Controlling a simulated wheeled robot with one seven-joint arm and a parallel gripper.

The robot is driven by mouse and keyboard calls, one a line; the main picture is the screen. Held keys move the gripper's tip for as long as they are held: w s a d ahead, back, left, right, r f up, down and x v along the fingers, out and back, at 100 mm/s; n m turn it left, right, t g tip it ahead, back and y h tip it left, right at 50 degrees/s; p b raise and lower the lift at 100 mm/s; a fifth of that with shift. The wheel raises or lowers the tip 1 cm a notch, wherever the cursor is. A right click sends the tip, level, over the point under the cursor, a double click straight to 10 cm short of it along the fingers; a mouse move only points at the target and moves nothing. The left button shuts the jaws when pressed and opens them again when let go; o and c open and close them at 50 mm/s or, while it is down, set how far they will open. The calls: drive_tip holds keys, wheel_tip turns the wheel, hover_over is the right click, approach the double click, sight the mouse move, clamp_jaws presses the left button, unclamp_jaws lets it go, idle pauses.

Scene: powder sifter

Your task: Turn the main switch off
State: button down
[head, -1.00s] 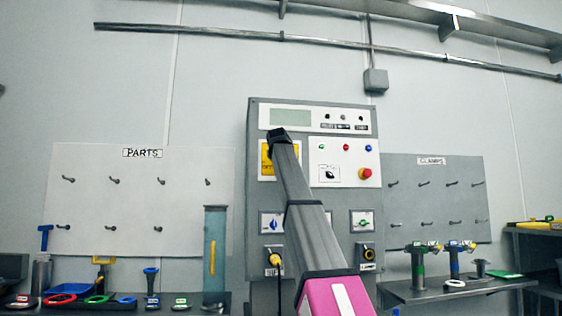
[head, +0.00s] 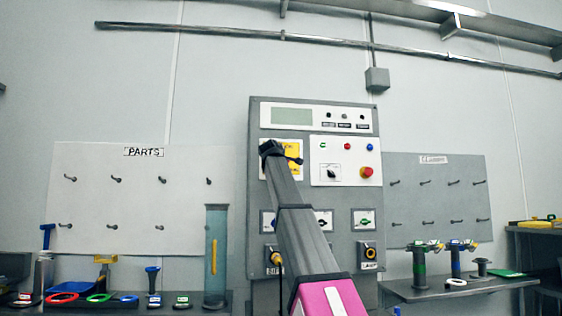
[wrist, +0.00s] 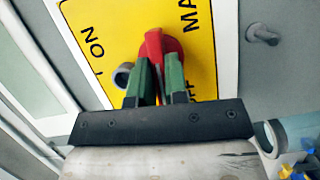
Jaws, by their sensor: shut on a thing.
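The main switch has a red handle (wrist: 153,44) on a yellow plate (wrist: 128,20) in the wrist view. The plate carries the words ON and part of MAIN; another word is mostly hidden behind the fingers. My gripper (wrist: 158,62) has its two green fingers shut on the red handle, one on each side. The handle looks slanted relative to the plate's lettering; its exact position is hard to tell. In the head view my arm covers much of the yellow plate (head: 293,156) and hides the handle.
The grey control panel (head: 347,240) also carries a red knob (head: 366,172), a black selector (head: 332,174) and several small lights near my arm. A tall blue-grey cylinder (head: 216,265) stands left of the panel. Open air lies in front of the panel.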

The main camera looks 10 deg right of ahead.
drive_tip(key=shift+f+n, duration=0.1)
drive_tip(key=shift+n, duration=0.4)
drive_tip(key=c, duration=1.1)
unclamp_jaws()
drive_tip(key=shift+s, duration=0.1)
drive_tip(key=v, duration=1)
drive_tip(key=shift+s+a+f, duration=0.2)
drive_tip(key=shift+s+a, duration=0.05)
drive_tip(key=shift+s, duration=0.1)
